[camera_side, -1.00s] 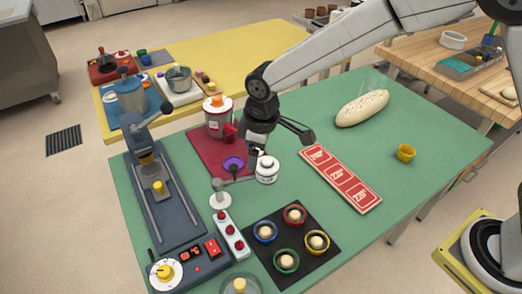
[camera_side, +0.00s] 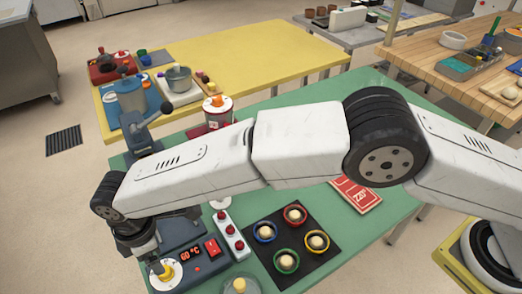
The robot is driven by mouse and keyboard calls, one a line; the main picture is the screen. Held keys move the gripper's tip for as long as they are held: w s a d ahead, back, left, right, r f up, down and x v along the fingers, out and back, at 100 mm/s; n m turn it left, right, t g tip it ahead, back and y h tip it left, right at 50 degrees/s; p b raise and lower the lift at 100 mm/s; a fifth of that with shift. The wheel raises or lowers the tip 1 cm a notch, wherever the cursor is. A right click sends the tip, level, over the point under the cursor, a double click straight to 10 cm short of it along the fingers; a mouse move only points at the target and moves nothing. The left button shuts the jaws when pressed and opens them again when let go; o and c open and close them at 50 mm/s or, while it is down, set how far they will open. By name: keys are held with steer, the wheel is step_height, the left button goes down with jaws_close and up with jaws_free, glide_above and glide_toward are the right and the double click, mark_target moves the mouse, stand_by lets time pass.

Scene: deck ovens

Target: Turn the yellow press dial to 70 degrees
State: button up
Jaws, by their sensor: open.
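The yellow press dial (camera_side: 165,271) sits on a white round face at the front corner of the dark blue-grey press (camera_side: 212,265). My gripper (camera_side: 157,262) points down right at the dial, its jaws open. My wrist covers the dial's far left side, so I cannot tell whether the fingers touch the knob. The red display (camera_side: 190,255) beside the dial reads about 60 °C. The degree marks on the dial face are too small to read.
A red switch (camera_side: 212,247) and a white strip with red buttons (camera_side: 229,230) stand right of the display. A black mat (camera_side: 290,237) holds several coloured rings with dough balls. A red-and-white card (camera_side: 356,195) lies farther right. My arm spans the table and hides its middle.

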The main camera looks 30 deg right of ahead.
steer(key=shift+f, duration=0.1)
steer(key=shift+f, duration=3.85)
jaws_close()
